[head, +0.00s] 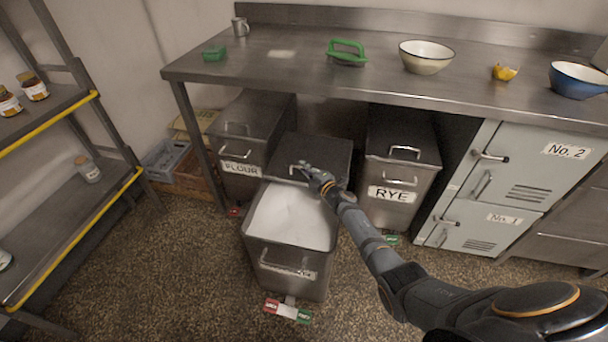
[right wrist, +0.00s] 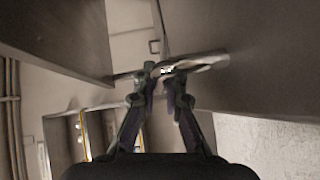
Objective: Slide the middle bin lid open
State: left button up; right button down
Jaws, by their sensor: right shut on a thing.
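The middle bin (head: 290,270) is a steel bin that stands forward of the bins on either side. Its dark lid (head: 322,152) lies over the back part, and the front part is open, showing white powder (head: 292,216) inside. The label on its front is too small to read. My right gripper (head: 304,171) is shut on the lid handle (head: 296,176) at the lid's front edge. The handle also shows between the fingertips in the right wrist view (right wrist: 205,63). My left gripper is not in view.
The FLOUR bin (head: 240,146) stands to the left and the RYE bin (head: 396,190) to the right, both lidded under the steel worktop (head: 290,60). Grey lockers (head: 505,185) stand at the right, a shelf rack (head: 80,205) at the left.

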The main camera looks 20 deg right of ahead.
jog(key=shift+w+d, duration=0.15)
jog(key=c, duration=1.4)
grip_release()
jog(key=shift+s, duration=0.25)
jog(key=v, duration=1.1)
jog(key=shift+s, duration=0.25)
